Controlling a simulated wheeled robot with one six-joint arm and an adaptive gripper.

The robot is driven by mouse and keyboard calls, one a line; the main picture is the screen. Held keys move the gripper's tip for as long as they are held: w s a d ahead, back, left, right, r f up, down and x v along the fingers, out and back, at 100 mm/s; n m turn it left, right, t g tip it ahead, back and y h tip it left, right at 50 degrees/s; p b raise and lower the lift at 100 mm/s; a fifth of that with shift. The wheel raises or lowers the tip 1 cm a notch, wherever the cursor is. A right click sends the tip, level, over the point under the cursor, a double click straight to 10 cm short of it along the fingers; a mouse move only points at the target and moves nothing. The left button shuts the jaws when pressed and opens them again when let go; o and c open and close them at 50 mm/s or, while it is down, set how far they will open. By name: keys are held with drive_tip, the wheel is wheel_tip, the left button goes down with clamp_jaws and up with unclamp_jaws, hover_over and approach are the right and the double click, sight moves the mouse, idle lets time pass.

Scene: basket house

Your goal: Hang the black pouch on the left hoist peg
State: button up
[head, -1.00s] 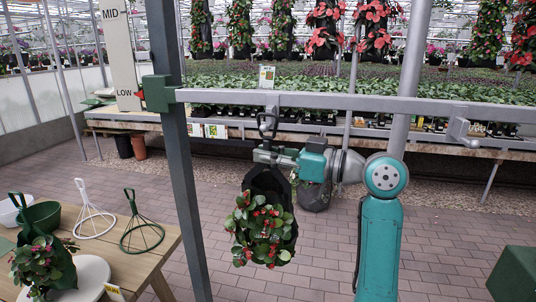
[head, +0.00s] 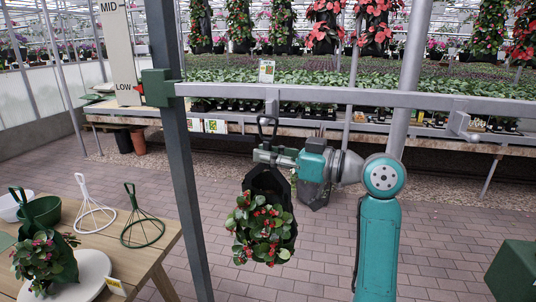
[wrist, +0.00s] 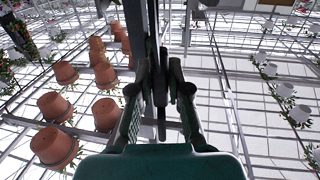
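The black pouch (head: 265,183), with leafy plants and red flowers spilling from its front, hangs upright from my gripper (head: 262,155) in the head view. Its dark loop handle (head: 267,124) stands above the gripper, just below the rail. The gripper is shut on the handle stem, which runs between the fingers in the wrist view (wrist: 160,110). The left hoist peg (head: 272,103) is on the grey rail, right above the loop. The loop overlaps the peg's lower end in the picture; I cannot tell whether they touch. The right peg (head: 460,124) is empty.
The rail (head: 350,99) joins a dark post (head: 178,150) at left; a red pointer stands by LOW on the scale board (head: 120,50). A wooden table (head: 130,262) with wire stands is at lower left. A green box (head: 515,270) is at right. Open paving lies between.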

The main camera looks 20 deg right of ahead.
drive_tip(key=o, duration=0.4)
drive_tip(key=v, duration=1.2)
